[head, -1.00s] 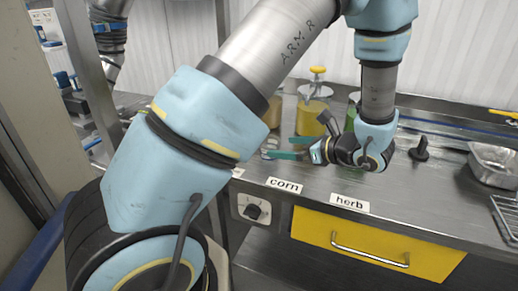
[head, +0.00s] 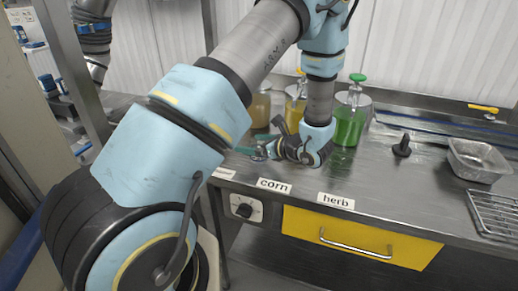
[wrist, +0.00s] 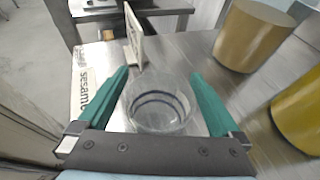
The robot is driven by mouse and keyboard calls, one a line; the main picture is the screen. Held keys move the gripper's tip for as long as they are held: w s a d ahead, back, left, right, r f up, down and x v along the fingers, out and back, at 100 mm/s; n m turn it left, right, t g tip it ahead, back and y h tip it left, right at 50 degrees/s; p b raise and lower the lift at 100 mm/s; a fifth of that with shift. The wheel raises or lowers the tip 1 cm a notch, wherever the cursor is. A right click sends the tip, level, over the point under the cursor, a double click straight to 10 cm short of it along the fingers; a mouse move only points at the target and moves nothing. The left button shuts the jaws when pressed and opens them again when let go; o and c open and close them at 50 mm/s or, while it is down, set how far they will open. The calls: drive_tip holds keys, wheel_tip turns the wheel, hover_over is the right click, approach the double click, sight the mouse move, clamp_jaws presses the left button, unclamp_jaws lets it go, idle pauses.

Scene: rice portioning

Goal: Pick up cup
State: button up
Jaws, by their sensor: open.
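A clear cup (wrist: 160,108) with dark rings stands on the steel counter in the wrist view, between the two green fingers of my gripper (wrist: 160,76). The fingers are spread apart, one on each side of the cup, with a gap at the left. I cannot tell whether the right finger touches it. In the head view my gripper (head: 262,147) is low over the counter, pointing left, behind the corn label. The cup is hard to make out there, partly hidden by my gripper.
A brown container (wrist: 252,35) and a yellow one (wrist: 302,108) stand right of the cup. A sesame label (wrist: 82,95) lies left. A green-topped bottle (head: 350,118), a black knob-like object (head: 402,146) and a metal tray (head: 478,160) are farther right. An upright white card (wrist: 134,35) stands beyond the cup.

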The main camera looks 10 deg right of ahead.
drive_tip(key=shift+c, duration=0.4)
drive_tip(key=c, duration=1.2)
drive_tip(key=shift+r, duration=0.1)
